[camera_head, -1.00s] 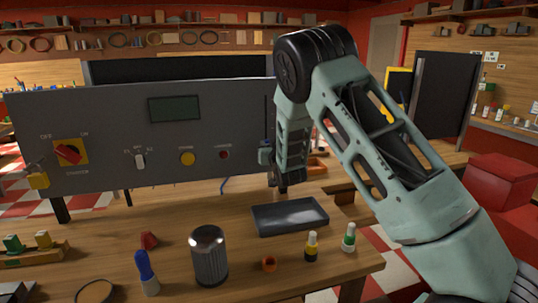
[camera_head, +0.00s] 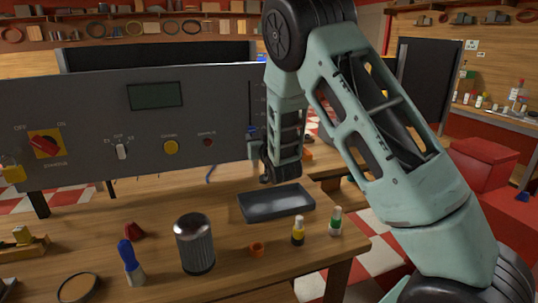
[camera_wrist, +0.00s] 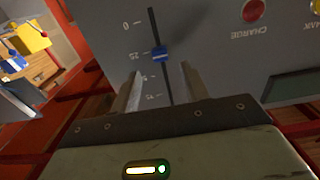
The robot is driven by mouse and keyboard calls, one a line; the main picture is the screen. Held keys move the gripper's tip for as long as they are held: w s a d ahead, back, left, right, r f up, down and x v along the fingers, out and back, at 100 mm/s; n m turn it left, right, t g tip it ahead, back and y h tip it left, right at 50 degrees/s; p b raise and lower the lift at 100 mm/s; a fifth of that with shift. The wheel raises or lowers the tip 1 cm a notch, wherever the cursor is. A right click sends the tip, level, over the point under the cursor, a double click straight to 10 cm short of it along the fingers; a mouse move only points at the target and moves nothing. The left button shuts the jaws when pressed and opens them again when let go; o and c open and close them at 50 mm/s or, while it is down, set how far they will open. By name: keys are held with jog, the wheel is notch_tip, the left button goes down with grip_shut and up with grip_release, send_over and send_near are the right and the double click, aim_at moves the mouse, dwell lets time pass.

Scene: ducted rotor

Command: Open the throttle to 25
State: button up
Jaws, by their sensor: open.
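The throttle is a blue slider knob (camera_wrist: 161,54) in a dark vertical slot on the grey panel (camera_wrist: 225,55). In the wrist view it sits level with the mark that reads 25, below the 0 mark. In the head view the knob (camera_head: 251,132) shows small at the panel's right end, beside my arm. My gripper (camera_wrist: 161,68) is open. Its two fingers point at the panel, one either side of the slot, with the knob between and just beyond their tips in the picture. I see no clear contact with the knob. My wrist hides the lower scale.
The panel also bears a red switch (camera_head: 44,145), a yellow button (camera_head: 171,147) and a red charge button (camera_wrist: 253,10). On the table below are a dark tray (camera_head: 276,204), a ribbed cylinder (camera_head: 195,244) and small bottles (camera_head: 335,221).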

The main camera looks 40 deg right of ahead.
jog(key=b+v, duration=0.2)
jog(key=v, duration=0.9)
jog(key=shift+s, duration=0.25)
jog(key=shift+a, duration=0.1)
jog(key=s+a+f+n+g+y, duration=0.1)
jog(key=s+a+f+g+y, duration=0.35)
jog(key=s+f+g, duration=0.2)
jog(key=s+a+f+n+g, duration=0.1)
jog(key=s+a+g, duration=0.1)
jog(key=s+g, duration=0.35)
jog(key=s+a+f+n+g, duration=0.1)
jog(key=s+a+g, duration=0.2)
jog(key=s, duration=0.5)
jog(key=s+a+r+n+g+y, duration=0.1)
jog(key=s+a+r+n+g, duration=0.1)
jog(key=s+a+n, duration=0.5)
jog(key=s+a, duration=0.5)
jog(key=a, duration=0.5)
jog(key=shift+s+r+n, duration=0.25)
jog(key=shift+s+n, duration=0.15)
jog(key=shift+a, duration=0.1)
